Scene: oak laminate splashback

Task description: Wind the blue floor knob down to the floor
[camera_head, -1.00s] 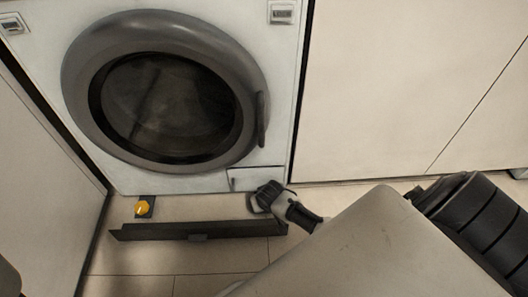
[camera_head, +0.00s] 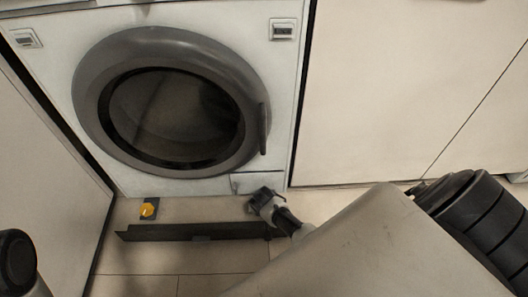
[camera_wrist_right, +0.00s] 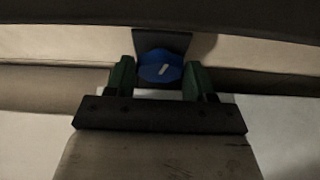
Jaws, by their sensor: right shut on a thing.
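The blue floor knob (camera_wrist_right: 158,74) shows in the right wrist view, with a pale mark on its face and a dark plate behind it. My right gripper (camera_wrist_right: 159,79) has its two green fingers on either side of the knob and is shut on it. In the head view my right gripper (camera_head: 262,198) is low in front of the washing machine's lower right corner and hides the knob. My left gripper is not in view.
The white washing machine (camera_head: 285,110) has a round grey door (camera_head: 95,90), closed. A yellow knob (camera_head: 147,210) sits on the floor under its left side. A dark plinth strip (camera_head: 170,232) lies in front on the tiles. Pale cabinet panels stand on both sides.

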